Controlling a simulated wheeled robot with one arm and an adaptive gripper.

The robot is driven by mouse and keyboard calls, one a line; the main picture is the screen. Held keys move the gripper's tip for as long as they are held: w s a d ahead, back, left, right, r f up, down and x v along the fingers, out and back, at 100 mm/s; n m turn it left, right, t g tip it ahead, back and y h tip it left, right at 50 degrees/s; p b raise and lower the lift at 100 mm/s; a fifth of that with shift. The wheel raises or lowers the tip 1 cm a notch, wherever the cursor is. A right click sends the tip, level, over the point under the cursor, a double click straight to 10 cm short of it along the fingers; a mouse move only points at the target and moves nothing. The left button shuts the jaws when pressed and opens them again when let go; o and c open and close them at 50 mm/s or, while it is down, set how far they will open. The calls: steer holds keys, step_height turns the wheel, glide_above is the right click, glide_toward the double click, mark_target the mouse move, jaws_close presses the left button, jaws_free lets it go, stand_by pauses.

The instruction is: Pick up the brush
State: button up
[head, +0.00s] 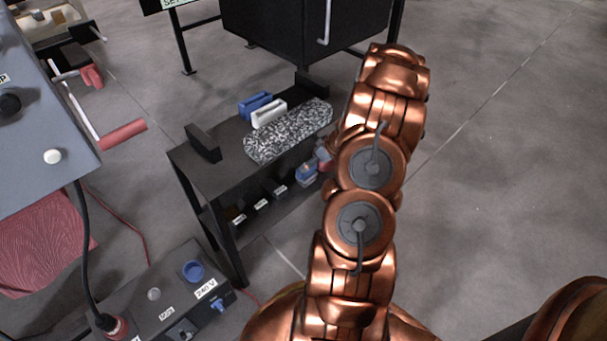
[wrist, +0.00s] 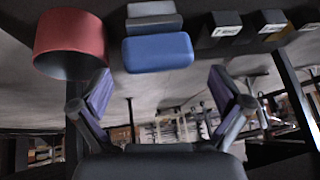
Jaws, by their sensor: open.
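A blue block with a grey part (wrist: 158,52) lies on the lower shelf, upside down in the wrist view. It also shows in the head view (head: 306,174), partly hidden by my arm. It may be the brush, but I see no bristles and cannot tell. My gripper (wrist: 160,80) is open and empty. Its two fingers are spread to either side of the blue block's line, and the block appears just beyond the fingertips. In the head view my gripper is mostly hidden behind my copper arm. A blue item (head: 255,105) and a white item (head: 269,114) stand on the cart top.
A red cylinder (wrist: 70,44) is close to the left finger in the wrist view. Several dark labelled blocks (wrist: 222,27) line the shelf to the right. The black cart (head: 212,178) carries a speckled slab (head: 288,130). Floor to the right is clear.

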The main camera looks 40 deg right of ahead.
steer(key=shift+w+d+f+b, duration=0.1)
steer(key=shift+w+f+b, duration=0.2)
steer(key=shift+f, duration=0.45)
steer(key=shift+b+x, duration=0.6)
steer(key=shift+x, duration=1.35)
steer(key=c, duration=0.9)
steer(key=shift+r+p, duration=0.3)
steer(key=shift+r, duration=0.25)
steer(key=shift+c, duration=0.6)
steer(key=shift+r, duration=0.55)
steer(key=shift+c, duration=0.7)
steer(key=s+d+p, duration=0.1)
steer(key=s+d, duration=0.1)
steer(key=s, duration=0.6)
steer(key=s+d+p, duration=0.2)
steer(key=s, duration=0.7)
steer(key=shift+s+d+f, duration=0.15)
steer(key=shift+d+f, duration=0.15)
steer(key=shift+d, duration=0.1)
